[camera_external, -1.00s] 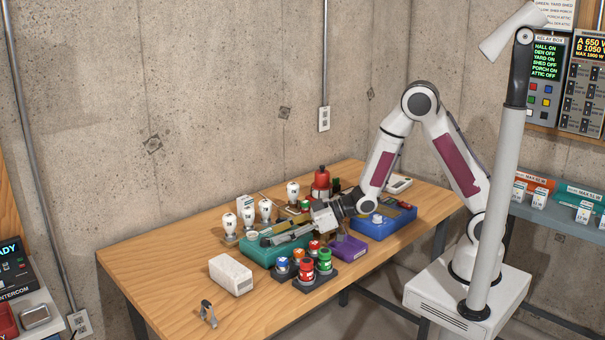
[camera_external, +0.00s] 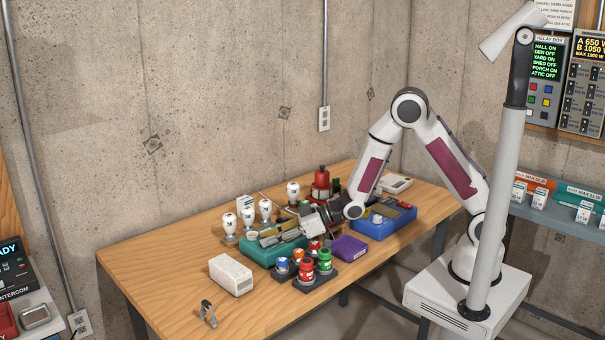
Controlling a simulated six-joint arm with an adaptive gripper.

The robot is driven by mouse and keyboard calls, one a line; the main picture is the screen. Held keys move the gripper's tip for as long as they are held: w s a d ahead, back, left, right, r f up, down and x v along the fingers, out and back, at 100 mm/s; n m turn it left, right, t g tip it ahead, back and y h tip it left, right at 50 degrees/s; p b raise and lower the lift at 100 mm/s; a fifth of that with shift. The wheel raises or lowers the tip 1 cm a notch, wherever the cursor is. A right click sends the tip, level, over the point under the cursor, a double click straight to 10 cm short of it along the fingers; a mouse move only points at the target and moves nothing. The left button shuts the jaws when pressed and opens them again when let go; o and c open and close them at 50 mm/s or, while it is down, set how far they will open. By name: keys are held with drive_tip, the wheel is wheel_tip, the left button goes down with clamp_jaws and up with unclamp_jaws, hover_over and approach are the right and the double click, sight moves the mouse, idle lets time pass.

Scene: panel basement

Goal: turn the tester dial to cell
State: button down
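A small pale device with a dark display (camera_external: 397,184) lies at the back right of the wooden table. It may be the tester, but it is too small to tell, and I cannot make out a dial or its setting. My gripper (camera_external: 287,233) reaches left, low over the right part of the teal tray (camera_external: 262,254). Its fingers are small and blend with the grey and dark items there. I cannot tell whether they are open or shut, or touching anything.
White bulbs (camera_external: 265,210) stand behind the teal tray. A red bottle (camera_external: 321,184) is behind my gripper. Coloured jars (camera_external: 306,271) stand in front, beside a purple box (camera_external: 349,248). A blue bin (camera_external: 383,226) is right.

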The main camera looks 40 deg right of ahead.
drive_tip(key=shift+m+t+h, duration=0.5)
drive_tip(key=shift+m+t, duration=0.2)
idle(0.3)
drive_tip(key=c, duration=1.8)
unclamp_jaws()
drive_tip(key=shift+s, duration=0.1)
drive_tip(key=shift+v, duration=3.7)
